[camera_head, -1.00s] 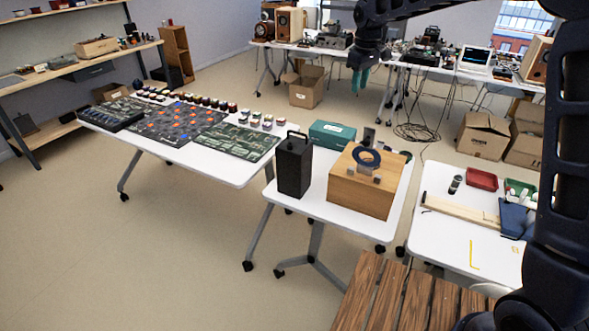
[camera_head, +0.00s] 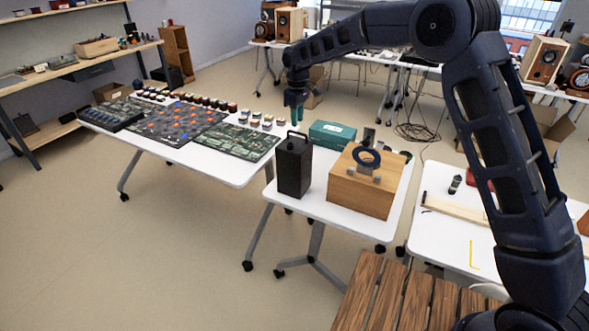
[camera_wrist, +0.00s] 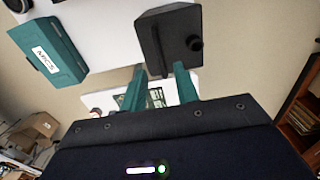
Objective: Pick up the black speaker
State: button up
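The black speaker (camera_head: 293,167) is a tall dark box with a handle on top. It stands upright on the left part of a small white table. My gripper (camera_head: 296,112) has teal fingers that point down. In the head view it shows just above the speaker's handle. In the wrist view the speaker (camera_wrist: 172,36) lies beyond the fingertips, with a round knob on its side. My gripper (camera_wrist: 158,78) is open, with a gap between its two fingers and nothing held. I cannot tell whether a finger touches the handle.
A wooden box (camera_head: 352,192) with a dark ring stands right of the speaker. A teal box (camera_head: 331,135), also in the wrist view (camera_wrist: 48,52), lies behind. A table with circuit-like mats (camera_head: 236,141) and several small jars is at left. A wooden slatted surface (camera_head: 395,297) is in front.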

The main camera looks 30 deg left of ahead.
aim_at(297, 133)
jog(key=shift+f, duration=3.55)
jog(key=shift+c, duration=0.2)
grip_shut()
jog(key=shift+r, duration=0.1)
